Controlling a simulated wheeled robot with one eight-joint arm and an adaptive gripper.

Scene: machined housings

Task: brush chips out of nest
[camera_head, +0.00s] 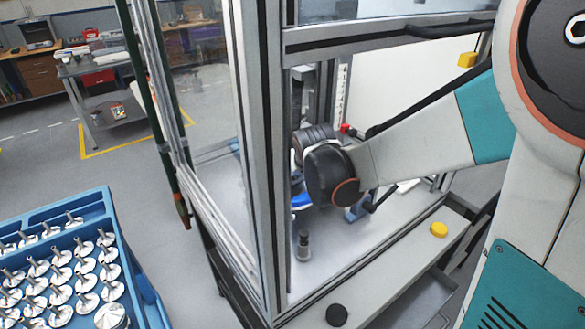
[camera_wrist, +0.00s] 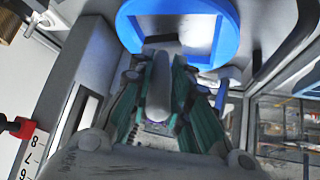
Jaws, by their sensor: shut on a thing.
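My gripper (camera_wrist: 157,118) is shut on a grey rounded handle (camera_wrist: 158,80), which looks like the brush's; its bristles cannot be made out. A blue round piece with a squarish opening (camera_wrist: 224,20), likely the nest, lies just beyond the fingers at the top of the wrist view. Something pale shows inside its opening, but I cannot make out chips. Whether the brush touches the blue piece is unclear.
Upright frame posts (camera_head: 258,150) and clear panels close in around my arm. A small dark-topped cylinder (camera_head: 303,246) stands on the enclosure floor. A yellow button (camera_head: 438,230) and a black button (camera_head: 337,315) sit on the front ledge. A blue tray (camera_head: 150,300) holds several metal parts.

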